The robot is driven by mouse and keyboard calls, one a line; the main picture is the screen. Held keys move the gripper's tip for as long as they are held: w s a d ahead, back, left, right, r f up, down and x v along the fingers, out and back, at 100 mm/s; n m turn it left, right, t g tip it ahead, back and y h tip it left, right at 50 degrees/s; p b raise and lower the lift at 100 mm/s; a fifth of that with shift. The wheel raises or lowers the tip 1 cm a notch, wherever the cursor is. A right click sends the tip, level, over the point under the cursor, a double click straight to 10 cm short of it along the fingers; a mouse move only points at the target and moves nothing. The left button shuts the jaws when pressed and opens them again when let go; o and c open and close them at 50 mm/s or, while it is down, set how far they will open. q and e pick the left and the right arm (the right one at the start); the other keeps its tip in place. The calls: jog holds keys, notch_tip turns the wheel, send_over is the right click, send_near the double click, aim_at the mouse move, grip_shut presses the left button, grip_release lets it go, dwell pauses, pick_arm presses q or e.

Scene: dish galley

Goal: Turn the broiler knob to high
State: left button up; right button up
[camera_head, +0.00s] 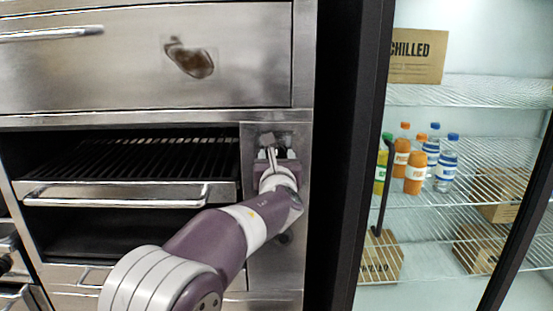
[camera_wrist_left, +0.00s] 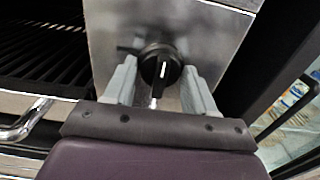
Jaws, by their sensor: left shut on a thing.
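The broiler knob (camera_wrist_left: 160,64) is black and round with a white pointer line, on the steel panel (camera_wrist_left: 215,35) right of the grill in the left wrist view. The pointer line is nearly vertical in that view. My left gripper (camera_wrist_left: 158,78) has one grey finger on each side of the knob and is shut on it. In the head view my left gripper (camera_head: 271,157) is at the upper part of the narrow panel and hides most of the knob. The panel's setting marks are too small to read. My right gripper is not in view.
The broiler rack (camera_head: 130,165) with its handle bar (camera_head: 115,203) is left of the panel. A steel drawer front (camera_head: 120,65) with a brown stain is above. A glass-door fridge with bottles (camera_head: 415,172) and boxes stands right, behind a dark frame (camera_head: 350,130).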

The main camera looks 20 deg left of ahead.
pick_arm(q)
jog(key=n+b, duration=0.8)
jog(key=b, duration=0.2)
jog(key=shift+f, duration=0.2)
jog(key=n+b, duration=0.2)
jog(key=n, duration=0.1)
jog(key=shift+s+r+n+b, duration=0.1)
jog(key=shift+n+b, duration=0.3)
jog(key=shift+r+n+b, duration=0.15)
jog(key=shift+n+b, duration=2.45)
jog(key=shift+n, duration=1.9)
